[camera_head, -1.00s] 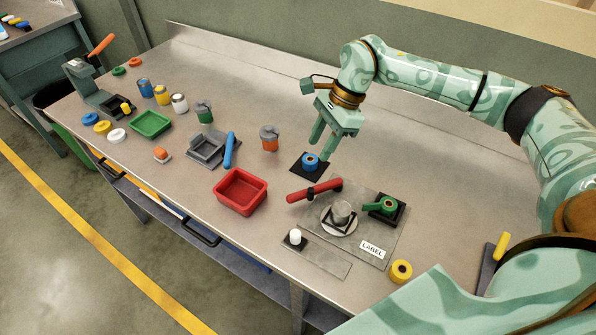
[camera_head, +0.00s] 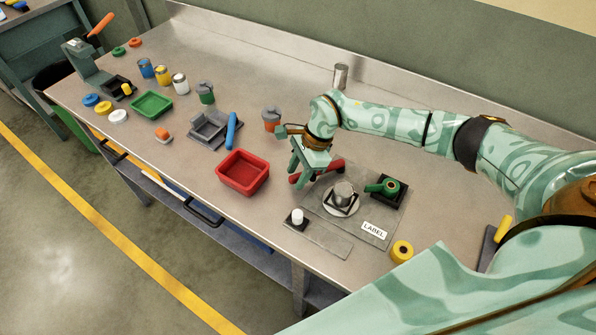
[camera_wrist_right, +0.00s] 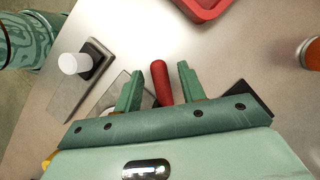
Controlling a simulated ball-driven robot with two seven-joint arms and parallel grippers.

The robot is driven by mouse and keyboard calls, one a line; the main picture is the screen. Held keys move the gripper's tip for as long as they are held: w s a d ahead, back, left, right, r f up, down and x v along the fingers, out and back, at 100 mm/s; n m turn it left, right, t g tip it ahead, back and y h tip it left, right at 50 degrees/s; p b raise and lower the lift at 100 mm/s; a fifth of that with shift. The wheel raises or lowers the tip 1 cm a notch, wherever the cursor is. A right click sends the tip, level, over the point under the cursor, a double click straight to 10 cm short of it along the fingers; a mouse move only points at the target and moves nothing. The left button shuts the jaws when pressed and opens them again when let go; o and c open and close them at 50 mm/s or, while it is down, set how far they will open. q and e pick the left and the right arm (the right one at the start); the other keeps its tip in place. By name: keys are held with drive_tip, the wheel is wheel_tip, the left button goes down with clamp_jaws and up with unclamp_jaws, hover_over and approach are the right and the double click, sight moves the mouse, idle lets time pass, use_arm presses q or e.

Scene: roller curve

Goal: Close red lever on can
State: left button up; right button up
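The red lever (camera_head: 336,165) is a long rounded bar at the left edge of the grey fixture plate (camera_head: 380,241) in the head view; its middle is partly hidden by my right gripper. My right gripper (camera_head: 305,172) points down over the lever. In the right wrist view, the red lever (camera_wrist_right: 160,82) lies between the two fingers of the open right gripper (camera_wrist_right: 160,86), with gaps visible on both sides. My left gripper is not in view.
A red tray (camera_head: 243,188) sits left of the lever. A green-handled piece (camera_head: 382,186) on a black base stands right of the can. Bare table lies behind the fixture.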

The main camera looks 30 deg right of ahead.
clamp_jaws()
drive_tip(key=shift+s, duration=0.15)
drive_tip(key=s+n, duration=0.2)
drive_tip(key=s+n+g, duration=0.1)
drive_tip(key=s, duration=0.1)
drive_tip(key=shift+d+n+g+b, duration=0.2)
drive_tip(key=shift+n+g+b, duration=0.1)
drive_tip(key=shift+n, duration=0.1)
drive_tip(key=shift+s+d+n+g+h, duration=0.25)
drive_tip(key=shift+s+d+n, duration=0.1)
drive_tip(key=shift+s+n, duration=0.45)
drive_tip(key=shift+s+d+n+g+h, duration=0.15)
drive_tip(key=shift+s+d+n+g, duration=0.15)
drive_tip(key=shift+s+n, duration=0.45)
unclamp_jaws()
